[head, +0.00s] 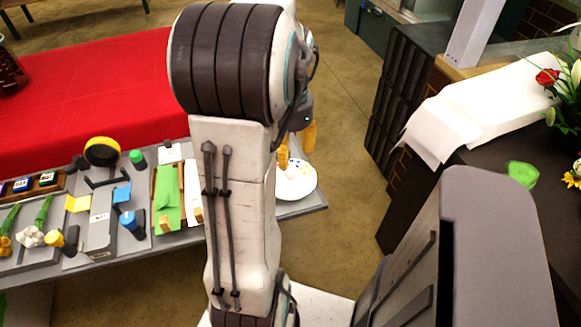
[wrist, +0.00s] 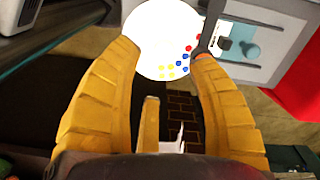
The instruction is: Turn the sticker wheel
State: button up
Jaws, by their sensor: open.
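The sticker wheel (head: 297,182) is a white disc with small coloured dots at the right end of the grey workbench. My arm hides its left part in the head view. In the wrist view the wheel (wrist: 160,30) shows beyond and between my fingertips, with red, blue and yellow dots towards its lower right. My gripper (head: 297,148) has yellow ribbed fingers and is near the wheel's far side. In the wrist view my gripper (wrist: 163,57) is open with nothing held. The fingertips overlap the wheel's edge in the picture; I cannot tell whether they touch it.
The grey bench (head: 135,250) holds a black-and-yellow round item (head: 102,151), a green pad (head: 167,198) and several small tools. A red-covered table (head: 90,85) lies behind. A dark counter with white paper (head: 470,105) and flowers (head: 570,85) stands right. Floor shows between them.

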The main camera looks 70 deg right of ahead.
aim_at(291, 169)
jog(key=shift+d+n, duration=0.25)
jog(key=shift+n, duration=0.75)
jog(key=shift+f+n, duration=0.25)
jog(key=shift+n, duration=0.15)
jog(key=shift+f+b, duration=0.45)
jog(key=shift+f, duration=2.95)
grip_shut()
